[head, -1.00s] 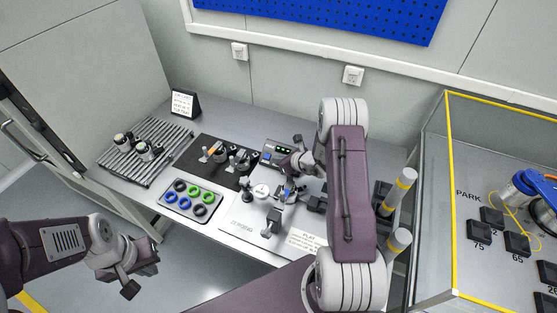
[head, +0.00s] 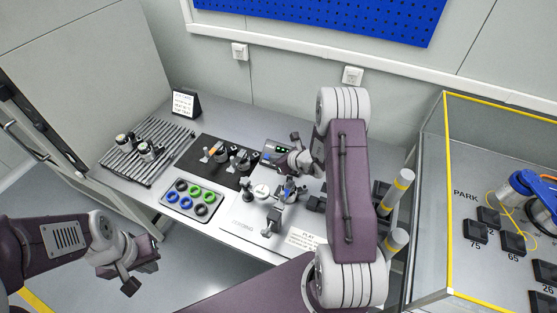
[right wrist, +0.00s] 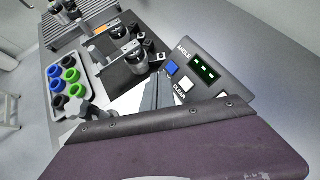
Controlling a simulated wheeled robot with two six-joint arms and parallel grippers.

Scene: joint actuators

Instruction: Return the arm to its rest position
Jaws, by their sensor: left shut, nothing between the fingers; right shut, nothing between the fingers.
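My right arm reaches over the bench (head: 232,112). In the right wrist view the meter's lit display (right wrist: 204,69) and blue button (right wrist: 171,68) show beside the grey fingers (right wrist: 157,95). My own purple casing hides the lower part of that view. My left gripper (head: 142,265) is shut and empty, left of the bench's front edge and over the floor.
A tray of black, green and blue rings (head: 192,199), a black mat (head: 195,168) with parts, and a ribbed rack (head: 130,168) with motors fill the bench's left. White posts with yellow bands (head: 402,183) stand right of my arm. A yellow-edged cell (head: 448,200) lies further right.

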